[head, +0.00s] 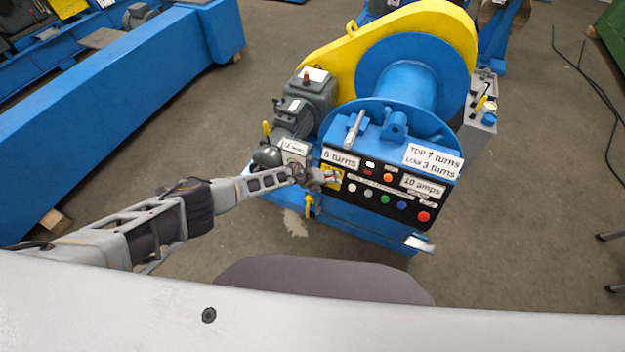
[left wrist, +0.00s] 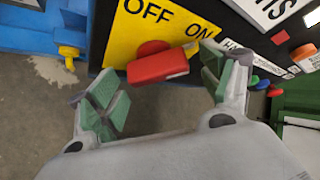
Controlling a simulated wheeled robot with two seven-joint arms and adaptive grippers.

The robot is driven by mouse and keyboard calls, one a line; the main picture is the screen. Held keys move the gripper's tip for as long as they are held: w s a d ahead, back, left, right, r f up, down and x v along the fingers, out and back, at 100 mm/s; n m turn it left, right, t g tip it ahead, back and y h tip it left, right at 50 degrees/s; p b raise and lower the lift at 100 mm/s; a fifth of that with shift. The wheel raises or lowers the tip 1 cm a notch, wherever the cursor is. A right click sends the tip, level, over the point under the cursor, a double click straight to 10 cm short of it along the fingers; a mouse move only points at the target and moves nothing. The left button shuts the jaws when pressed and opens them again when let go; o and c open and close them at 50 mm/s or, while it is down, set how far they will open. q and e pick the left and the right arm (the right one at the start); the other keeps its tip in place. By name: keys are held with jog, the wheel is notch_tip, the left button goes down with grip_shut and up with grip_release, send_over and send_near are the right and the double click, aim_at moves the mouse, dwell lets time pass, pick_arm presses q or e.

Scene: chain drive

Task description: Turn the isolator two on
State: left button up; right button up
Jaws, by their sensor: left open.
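The isolator switch shows in the left wrist view as a red handle (left wrist: 160,66) on a yellow plate (left wrist: 140,25) marked OFF and ON. The handle lies roughly crosswise below the words; I cannot tell which setting it is in. In the head view the yellow plate (head: 332,181) sits at the left end of the black control panel, partly covered by my gripper. My left gripper (left wrist: 165,88) is open, its green-padded fingers to the left and right of the handle, with nothing held. It also shows in the head view (head: 322,177). My right gripper is out of view.
The black panel (head: 372,202) has several coloured buttons right of the switch, under white labels. A blue winch drum (head: 405,75) with a yellow guard (head: 325,55) stands behind. A grey motor (head: 300,105) is at left. A yellow knob (left wrist: 68,52) sits left of the plate.

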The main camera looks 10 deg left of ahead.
pick_arm(q)
jog(key=v, duration=1.1)
jog(key=shift+s, duration=0.2)
dwell(0.9)
jog(key=shift+a+r, duration=0.1)
dwell(0.4)
